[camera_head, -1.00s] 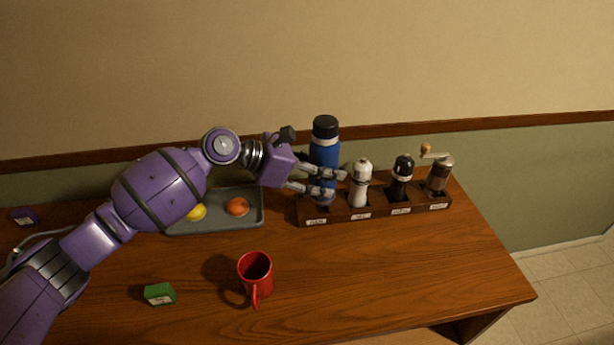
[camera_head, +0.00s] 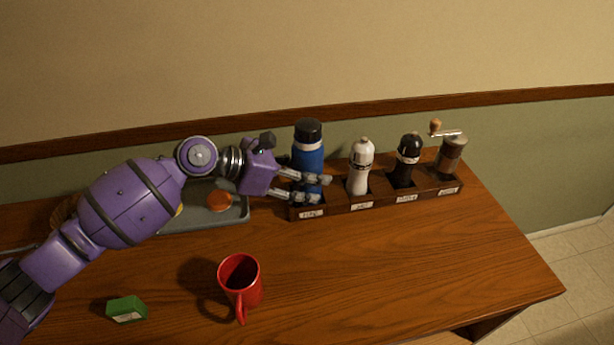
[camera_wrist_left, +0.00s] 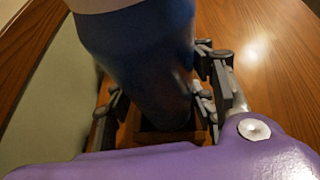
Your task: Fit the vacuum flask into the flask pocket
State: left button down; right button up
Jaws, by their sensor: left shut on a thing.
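The vacuum flask (camera_head: 308,158) is blue with a white band and a black cap, and stands upright at the leftmost compartment of the wooden rack (camera_head: 335,207). My left gripper (camera_head: 322,188) is shut on its lower part, coming from the left. In the left wrist view the blue flask body (camera_wrist_left: 140,60) sits between the fingers, with its lower end at the square flask pocket (camera_wrist_left: 165,138). The fingers hide the flask's base in the head view, so I cannot tell how deep it is. My right gripper is not in view.
A white mill (camera_head: 360,170), a black mill (camera_head: 407,160) and a crank grinder (camera_head: 451,158) stand in the rack's other compartments. A grey tray (camera_head: 235,213) with fruit lies left. A red mug (camera_head: 240,283) and a green box (camera_head: 127,309) stand in front.

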pick_arm(q)
jog(key=shift+w, duration=0.1)
jog(key=c, duration=0.8)
grip_release()
jog(key=shift+f, duration=0.1)
jog(key=v, duration=1.2)
